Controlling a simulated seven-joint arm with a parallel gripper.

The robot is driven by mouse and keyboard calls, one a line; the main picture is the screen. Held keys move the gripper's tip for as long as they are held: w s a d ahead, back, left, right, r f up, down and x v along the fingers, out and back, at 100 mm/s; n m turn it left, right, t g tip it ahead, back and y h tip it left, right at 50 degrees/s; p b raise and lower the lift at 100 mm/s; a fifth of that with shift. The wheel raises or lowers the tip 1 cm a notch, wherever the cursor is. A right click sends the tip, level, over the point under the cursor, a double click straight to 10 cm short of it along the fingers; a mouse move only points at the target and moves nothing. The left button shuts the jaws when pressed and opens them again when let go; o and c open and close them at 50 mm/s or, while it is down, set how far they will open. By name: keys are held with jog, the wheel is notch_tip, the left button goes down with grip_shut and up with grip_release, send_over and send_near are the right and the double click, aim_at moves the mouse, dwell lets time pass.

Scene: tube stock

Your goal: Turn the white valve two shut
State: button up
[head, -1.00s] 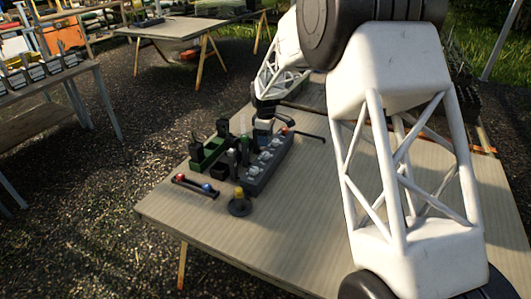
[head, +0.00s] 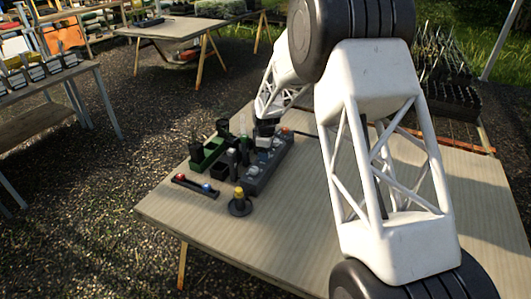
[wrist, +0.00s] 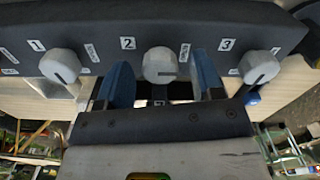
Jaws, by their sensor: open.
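The valve block (wrist: 210,20) is a dark bar with white knobs and labels 1, 2 and 3. The small side labels are too small to read surely. My gripper (wrist: 161,72) is open, with one blue finger on each side of valve two and gaps visible between fingers and knob. In the head view the valve block (head: 257,181) lies on the table, and my gripper (head: 265,140) is over it, hiding some of its knobs.
Valve one (wrist: 60,66) and valve three (wrist: 259,66) sit just outside my fingers. In the head view a rack with red and blue balls (head: 195,186), a yellow-topped stand (head: 239,203) and a green block (head: 207,153) stand nearby. The table's front (head: 270,240) is clear.

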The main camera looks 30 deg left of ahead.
jog(key=c, duration=0.9)
jog(key=m, duration=0.8)
jog(key=shift+m, duration=0.4)
jog(key=m, duration=0.4)
jog(key=shift+m, duration=0.3)
jog(key=shift+w+m, duration=0.1)
jog(key=shift+m, duration=2.2)
